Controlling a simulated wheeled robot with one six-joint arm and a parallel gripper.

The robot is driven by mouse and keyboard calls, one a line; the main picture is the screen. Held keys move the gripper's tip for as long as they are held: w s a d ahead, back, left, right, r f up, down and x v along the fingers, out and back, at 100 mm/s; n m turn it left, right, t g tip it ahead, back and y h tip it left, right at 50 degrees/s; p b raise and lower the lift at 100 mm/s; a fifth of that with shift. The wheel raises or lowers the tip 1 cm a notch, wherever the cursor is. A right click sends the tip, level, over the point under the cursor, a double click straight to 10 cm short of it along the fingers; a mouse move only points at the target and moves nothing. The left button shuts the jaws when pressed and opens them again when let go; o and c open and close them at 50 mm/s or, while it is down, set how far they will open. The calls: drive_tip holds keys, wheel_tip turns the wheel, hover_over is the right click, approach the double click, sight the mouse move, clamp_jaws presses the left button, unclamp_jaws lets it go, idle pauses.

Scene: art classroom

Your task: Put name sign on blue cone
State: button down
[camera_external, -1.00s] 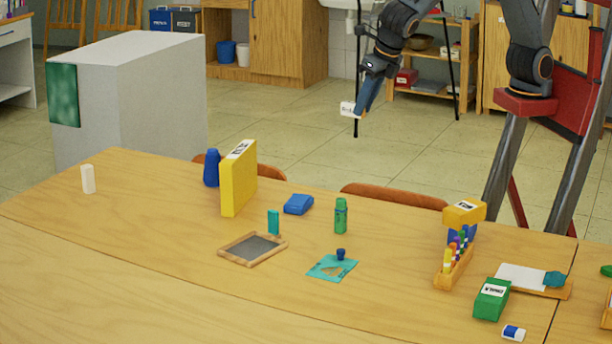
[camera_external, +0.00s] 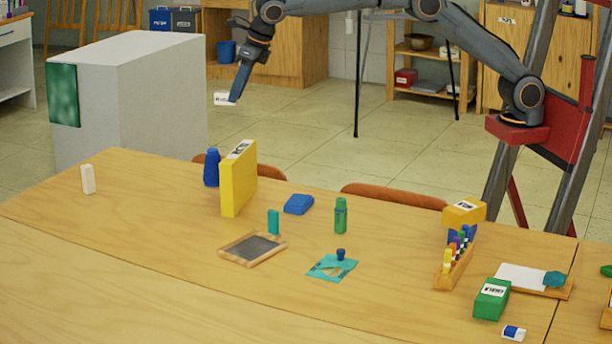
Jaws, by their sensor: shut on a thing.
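My gripper (camera_external: 234,96) is shut on a small white name sign (camera_external: 222,99) with dark lettering. It holds the sign in the air, beyond the far edge of the table and above the yellow box. A blue upright thing with a narrower top (camera_external: 211,168) stands at the far side of the table, left of the yellow box; it may be the blue cone, but its shape is too small to be sure. The sign is apart from it, higher in the picture and slightly to the right.
The yellow box (camera_external: 238,180) stands upright close beside the blue thing. A blue block (camera_external: 298,204), a green bottle (camera_external: 341,216) and a framed slate (camera_external: 252,249) lie or stand nearby. A white block (camera_external: 88,179) stands far left. Table between it and the blue thing is clear.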

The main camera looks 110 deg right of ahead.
drive_tip(key=n+b, duration=0.2)
hover_over(217, 150)
drive_tip(key=s, duration=0.2)
drive_tip(key=f, duration=0.5)
drive_tip(key=f+p, duration=0.1)
drive_tip(key=f, duration=0.9)
drive_tip(key=shift+w+a+p, duration=0.1)
drive_tip(key=shift+a+p, duration=0.2)
drive_tip(key=shift+p, duration=0.1)
drive_tip(key=shift+f, duration=0.2)
drive_tip(key=c, duration=1.6)
unclamp_jaws()
drive_tip(key=shift+c, duration=0.2)
drive_tip(key=shift+r, duration=0.1)
drive_tip(key=shift+r, duration=0.3)
drive_tip(key=shift+y, duration=0.3)
drive_tip(key=v, duration=0.3)
drive_tip(key=b+v, duration=0.1)
drive_tip(key=v, duration=0.7)
drive_tip(key=shift+s+a+r, duration=0.1)
drive_tip(key=shift+s+a, duration=0.05)
drive_tip(key=shift+s, duration=0.25)
